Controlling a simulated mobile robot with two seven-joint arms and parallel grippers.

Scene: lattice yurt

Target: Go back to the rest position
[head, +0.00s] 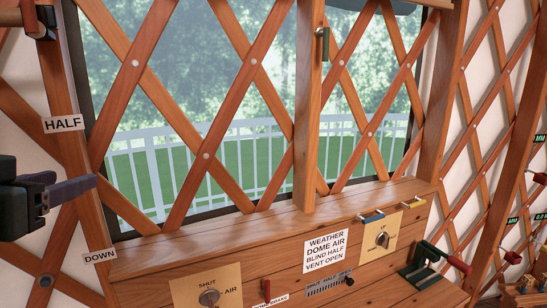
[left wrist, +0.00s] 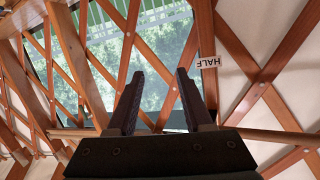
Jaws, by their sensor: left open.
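My left gripper (head: 68,190) comes in at the left edge of the head view, in front of the lattice wall and just below the HALF label (head: 63,124). In the left wrist view its two dark fingers (left wrist: 155,100) stand apart with nothing between them. The window and lattice show behind them, and the HALF label (left wrist: 208,62) is to the right of the fingers. My right gripper is in neither view.
A DOWN label (head: 100,257) is lower left.

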